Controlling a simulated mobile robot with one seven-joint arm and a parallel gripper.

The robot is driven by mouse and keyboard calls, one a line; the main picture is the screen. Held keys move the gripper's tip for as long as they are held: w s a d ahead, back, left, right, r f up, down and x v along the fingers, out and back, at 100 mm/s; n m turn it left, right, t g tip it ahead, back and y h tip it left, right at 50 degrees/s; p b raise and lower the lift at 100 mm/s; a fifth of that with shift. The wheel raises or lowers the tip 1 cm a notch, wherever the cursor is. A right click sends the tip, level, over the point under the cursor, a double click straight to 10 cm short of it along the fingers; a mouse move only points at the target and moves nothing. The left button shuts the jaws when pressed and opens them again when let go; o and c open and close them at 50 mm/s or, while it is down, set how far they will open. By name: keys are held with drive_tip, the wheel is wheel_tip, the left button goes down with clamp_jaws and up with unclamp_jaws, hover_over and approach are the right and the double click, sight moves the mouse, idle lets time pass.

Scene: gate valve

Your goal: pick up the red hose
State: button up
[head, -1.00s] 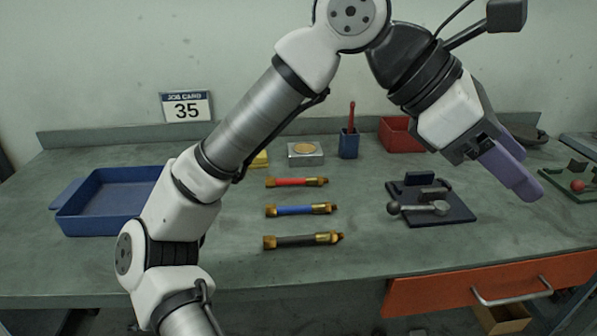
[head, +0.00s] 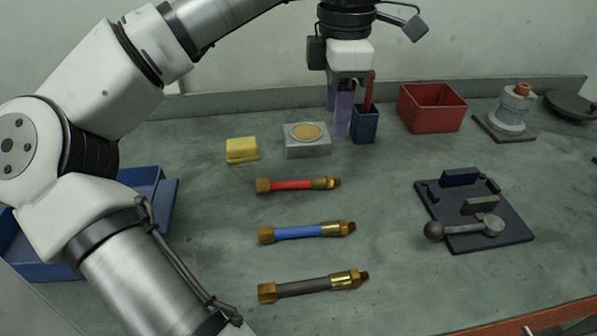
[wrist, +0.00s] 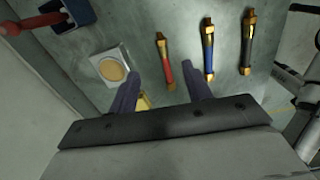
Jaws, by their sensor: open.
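The red hose (head: 292,184) lies on the grey bench with brass fittings at both ends, at the back of a row of three hoses. It also shows in the wrist view (wrist: 165,62), just ahead of the gap between the fingers. My gripper (head: 340,122) is open and empty, pointing down above the back of the bench, behind the hose in the head view. In the wrist view its two purple fingers (wrist: 160,82) are spread apart. No finger visibly touches the hose.
A blue hose (head: 300,232) and a black hose (head: 308,287) lie in front. A grey block (head: 307,149), yellow block (head: 241,151) and blue holder (head: 364,128) stand behind. A dark fixture plate (head: 480,240) is at right, a blue tray (head: 168,200) at left.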

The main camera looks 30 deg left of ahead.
hover_over(327, 178)
drive_tip(key=f, duration=0.7)
drive_tip(key=shift+w+d+f, duration=0.15)
drive_tip(key=shift+d+f, duration=0.1)
drive_tip(key=shift+f, duration=0.1)
drive_tip(key=shift+a+f, duration=0.15)
drive_tip(key=shift+f, duration=1.2)
drive_tip(key=shift+a+f, duration=0.1)
drive_tip(key=shift+f, duration=1.2)
clamp_jaws()
